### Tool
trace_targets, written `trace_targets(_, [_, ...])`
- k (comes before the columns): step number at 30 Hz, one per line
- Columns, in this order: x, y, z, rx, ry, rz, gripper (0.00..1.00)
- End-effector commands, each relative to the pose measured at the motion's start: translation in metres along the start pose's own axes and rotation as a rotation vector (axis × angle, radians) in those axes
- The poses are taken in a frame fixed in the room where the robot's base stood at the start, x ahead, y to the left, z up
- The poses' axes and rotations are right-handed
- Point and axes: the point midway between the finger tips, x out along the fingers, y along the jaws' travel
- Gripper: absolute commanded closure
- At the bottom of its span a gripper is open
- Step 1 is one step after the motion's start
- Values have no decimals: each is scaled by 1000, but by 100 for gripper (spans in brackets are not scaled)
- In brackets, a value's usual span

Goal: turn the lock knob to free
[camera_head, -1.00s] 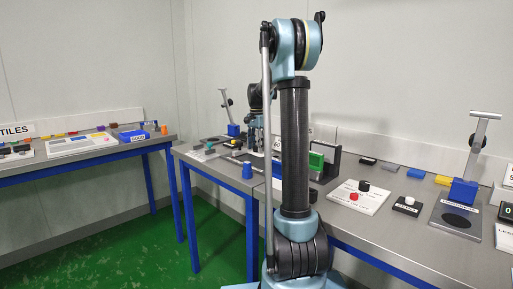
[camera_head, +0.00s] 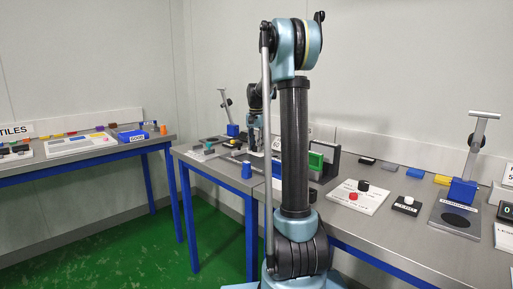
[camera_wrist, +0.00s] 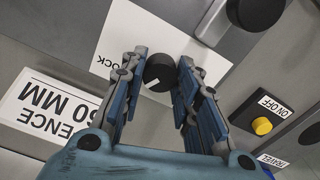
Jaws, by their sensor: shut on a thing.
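In the wrist view the lock knob (camera_wrist: 159,70) is a round black knob with a short white mark pointing to the lower left. It is on a white plate (camera_wrist: 127,38) where the letters "OCK" show upside down or turned. My gripper (camera_wrist: 162,66) has its two blue-grey fingers on either side of the knob and is shut on it.
The wrist view shows a second black round part (camera_wrist: 256,10), a yellow button (camera_wrist: 262,126) by an "ON/OFF" label, and a "FENCE 60 MM" sign (camera_wrist: 45,112).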

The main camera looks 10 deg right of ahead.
Motion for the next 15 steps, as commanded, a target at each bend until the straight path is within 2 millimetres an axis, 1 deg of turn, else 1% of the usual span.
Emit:
trace_targets(1, [-1, -3, -1, -43, 3, -5, 95])
trace_targets(15, [-1, -3, -1, -491, 4, -5, 95])
